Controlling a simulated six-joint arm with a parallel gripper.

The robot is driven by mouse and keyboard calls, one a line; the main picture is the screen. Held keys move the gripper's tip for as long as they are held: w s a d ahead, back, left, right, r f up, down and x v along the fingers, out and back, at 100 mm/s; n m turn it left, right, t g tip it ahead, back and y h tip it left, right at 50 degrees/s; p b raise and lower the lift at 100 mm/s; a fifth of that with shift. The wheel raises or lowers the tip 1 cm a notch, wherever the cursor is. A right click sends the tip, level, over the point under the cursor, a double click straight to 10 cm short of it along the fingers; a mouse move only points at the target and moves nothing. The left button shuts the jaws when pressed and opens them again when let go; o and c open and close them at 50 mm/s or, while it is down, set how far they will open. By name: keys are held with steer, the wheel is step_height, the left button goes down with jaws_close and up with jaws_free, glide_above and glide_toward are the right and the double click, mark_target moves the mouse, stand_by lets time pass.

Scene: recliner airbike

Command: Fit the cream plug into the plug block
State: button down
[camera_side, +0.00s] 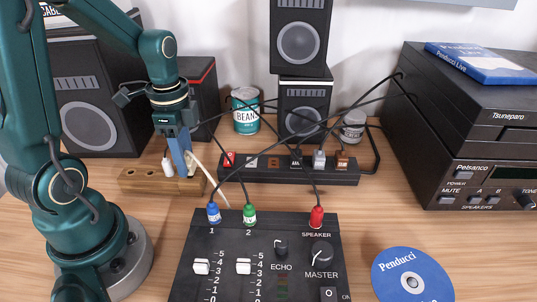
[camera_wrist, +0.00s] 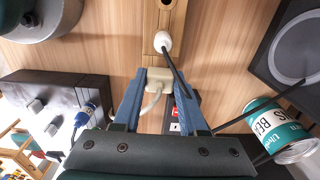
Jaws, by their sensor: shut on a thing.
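The wooden plug block (camera_side: 140,183) lies on the table left of the power strip. It also shows at the top of the wrist view (camera_wrist: 152,20), with a dark hole. A white round plug (camera_side: 168,166) with a black cable (camera_wrist: 172,65) stands in it. My gripper (camera_side: 186,172) points down over the block's right part. In the wrist view its blue fingers (camera_wrist: 161,82) are shut on the cream plug (camera_wrist: 158,87). A pale cable trails from that plug. The fingers partly hide the plug in the side view, and I cannot tell whether it touches the block.
A black power strip (camera_side: 260,173) with several plugs stands right of the block. A mixer (camera_side: 230,240) with cabled jacks is in front. A beans can (camera_side: 245,115) and speakers (camera_side: 85,105) stand behind. Black cables hang close to my gripper.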

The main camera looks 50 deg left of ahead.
steer(key=shift+f, duration=0.5)
steer(key=shift+c, duration=1.9)
jaws_free()
steer(key=shift+r, duration=2.55)
